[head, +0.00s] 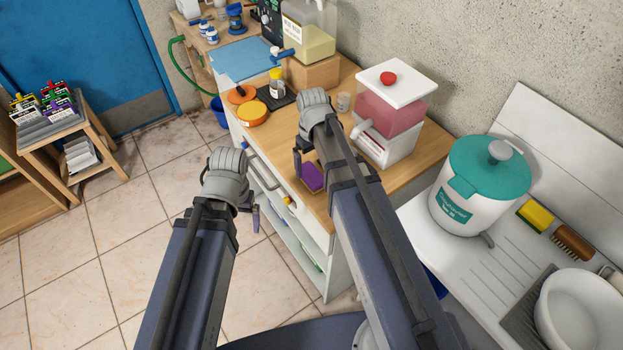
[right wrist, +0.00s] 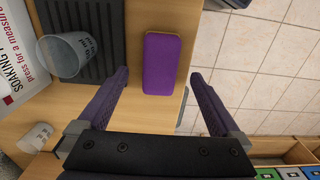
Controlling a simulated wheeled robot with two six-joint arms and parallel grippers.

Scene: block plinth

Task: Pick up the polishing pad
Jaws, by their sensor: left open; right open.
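A purple rectangular pad with rounded corners (head: 312,177) lies on the wooden worktop near its front edge. In the right wrist view the pad (right wrist: 163,63) appears ahead of my right gripper (right wrist: 160,76), between the lines of its two fingers. The right gripper is open and empty, and its dark fingers are apart from the pad's sides. In the head view my right gripper (head: 303,163) is beside and above the pad, partly hidden by its own wrist. My left gripper (head: 230,198) hangs in front of the worktop, away from the pad, open and empty.
A clear cup (right wrist: 62,55) stands on a dark ribbed mat (right wrist: 90,14) beside the pad. A red-and-white dispenser (head: 390,115) stands to its right. Orange round items (head: 252,113) and a small bottle (head: 276,85) are farther back. Open floor (head: 150,200) lies left of the worktop.

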